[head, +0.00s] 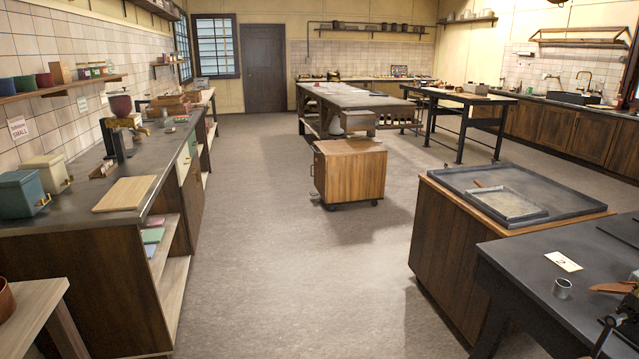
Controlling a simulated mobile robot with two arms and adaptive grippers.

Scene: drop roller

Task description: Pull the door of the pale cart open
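A low wooden cart (356,175) on dark casters stands on the open floor near the middle of the head view. Its broad front face is a warm light brown, and its narrower left face (319,172) is darker. A small handle-like fitting shows at that left face. No door stands visibly ajar, but from here I cannot tell for sure which face is the door. Neither of my grippers shows in the view.
A long counter (125,187) with open shelves runs along the left. A wooden cabinet with a dark tray top (450,250) and a dark table (535,285) stand at the front right. A long worktable (350,97) is behind the cart. The floor (270,270) before the cart is clear.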

